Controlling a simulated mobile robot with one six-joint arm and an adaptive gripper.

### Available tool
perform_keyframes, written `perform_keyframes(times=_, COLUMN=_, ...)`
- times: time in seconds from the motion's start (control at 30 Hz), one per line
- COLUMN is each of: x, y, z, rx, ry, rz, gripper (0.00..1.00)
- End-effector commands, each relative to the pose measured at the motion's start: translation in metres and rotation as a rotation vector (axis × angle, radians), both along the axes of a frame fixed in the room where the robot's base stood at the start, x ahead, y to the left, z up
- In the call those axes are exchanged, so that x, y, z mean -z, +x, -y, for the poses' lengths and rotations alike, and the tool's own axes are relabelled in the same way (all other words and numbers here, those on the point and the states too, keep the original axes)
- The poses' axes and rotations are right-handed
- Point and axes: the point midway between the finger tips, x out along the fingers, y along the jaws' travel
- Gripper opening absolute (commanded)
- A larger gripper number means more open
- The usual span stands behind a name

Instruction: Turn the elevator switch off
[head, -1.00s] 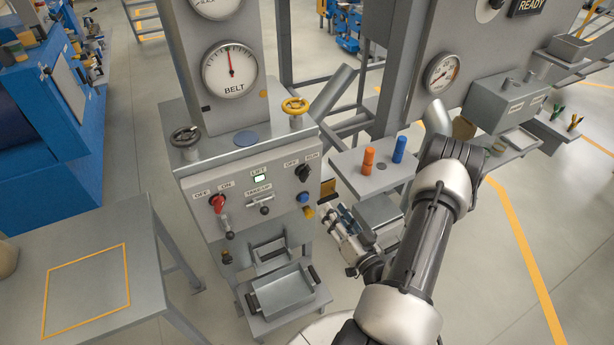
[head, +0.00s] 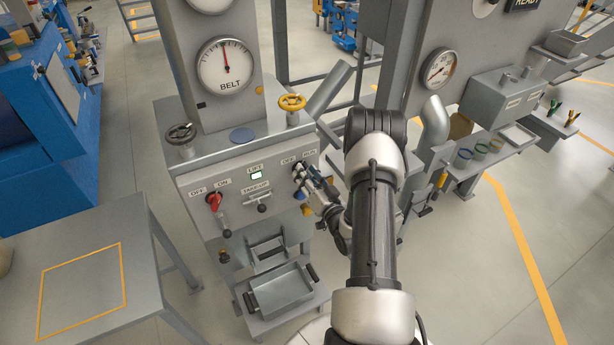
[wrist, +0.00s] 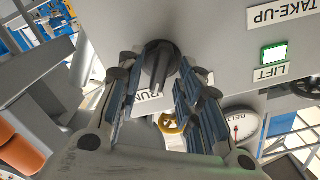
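The black OFF/RUN knob (wrist: 159,62) sits on the grey panel face, its pointer toward the RUN label, which is partly covered in the wrist view. My gripper (head: 307,180) is at the panel's right side. Its two fingers are open, one on each side of the knob in the wrist view; I cannot tell whether they touch it. In the head view the gripper partly hides the knob. The green LIFT lamp (wrist: 273,53) is lit; it also shows in the head view (head: 256,175). No label in view reads "elevator".
A red OFF/ON switch (head: 214,201) is at the panel's left. The TAKE-UP handle (head: 264,207) is between the two switches. A yellow handwheel (head: 292,102) and a black one (head: 181,134) stand on top. A grey tray (head: 281,290) is below.

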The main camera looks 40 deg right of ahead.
Motion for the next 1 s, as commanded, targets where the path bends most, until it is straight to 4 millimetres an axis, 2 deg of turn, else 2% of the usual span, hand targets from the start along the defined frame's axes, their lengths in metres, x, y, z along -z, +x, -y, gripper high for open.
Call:
perform_keyframes(times=0.2, x=-0.0001, y=0.0000, z=0.0002, rx=0.000, ry=0.000, rz=0.000, gripper=0.32)
perform_keyframes(times=0.7, x=0.0000, y=-0.0003, z=0.0000, rx=0.000, ry=-0.001, rz=0.000, gripper=0.00)
perform_keyframes(times=1.0, x=0.0003, y=-0.0003, z=0.0000, rx=0.000, ry=-0.008, rz=-0.002, gripper=0.00)
